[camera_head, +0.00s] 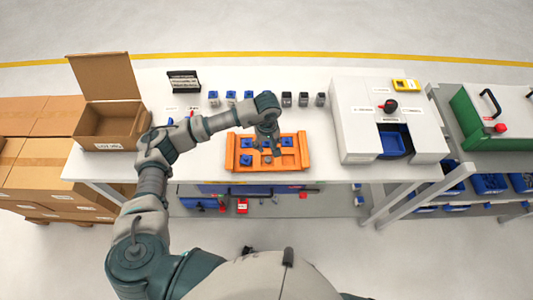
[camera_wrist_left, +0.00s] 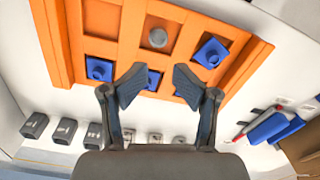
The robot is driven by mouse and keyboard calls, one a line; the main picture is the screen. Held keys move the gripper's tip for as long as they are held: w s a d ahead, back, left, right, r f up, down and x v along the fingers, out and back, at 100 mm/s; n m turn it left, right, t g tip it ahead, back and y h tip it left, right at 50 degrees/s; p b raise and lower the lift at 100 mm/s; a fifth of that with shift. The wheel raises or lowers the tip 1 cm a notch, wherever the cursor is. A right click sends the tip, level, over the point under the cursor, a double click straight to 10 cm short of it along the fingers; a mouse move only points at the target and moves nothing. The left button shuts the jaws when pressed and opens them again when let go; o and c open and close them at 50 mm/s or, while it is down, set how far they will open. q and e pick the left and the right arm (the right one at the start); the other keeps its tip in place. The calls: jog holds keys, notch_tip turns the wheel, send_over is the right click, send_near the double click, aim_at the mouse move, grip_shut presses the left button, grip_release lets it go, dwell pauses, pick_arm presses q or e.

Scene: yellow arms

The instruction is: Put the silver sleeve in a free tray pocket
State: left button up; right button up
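The orange tray (camera_head: 304,150) stands on the white table with two rows of pockets. The silver sleeve (camera_wrist_left: 157,37) sits in the middle pocket of the tray's near row, a grey round top in the left wrist view; in the head view it is small below my gripper. Blue pieces (camera_head: 246,160) fill several other pockets; one (camera_wrist_left: 99,68) shows at left in the wrist view. The near-row pocket at the right (camera_head: 288,160) looks empty. My left gripper (camera_wrist_left: 158,84) is open and empty above the tray, its fingers apart from the sleeve. My right gripper is not in view.
Behind the tray stand rows of blue (camera_head: 231,97) and dark small parts (camera_head: 304,99). An open cardboard box (camera_head: 107,125) is at left, a white machine with a blue bin (camera_head: 394,143) at right. A black sign (camera_head: 184,82) stands at the back.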

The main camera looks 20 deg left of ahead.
aim_at(267, 157)
pick_arm(q)
notch_tip(267, 157, up, 6)
jog(key=shift+f, duration=0.2)
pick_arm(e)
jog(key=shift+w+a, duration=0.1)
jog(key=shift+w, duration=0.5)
pick_arm(q)
jog(key=shift+f, duration=0.1)
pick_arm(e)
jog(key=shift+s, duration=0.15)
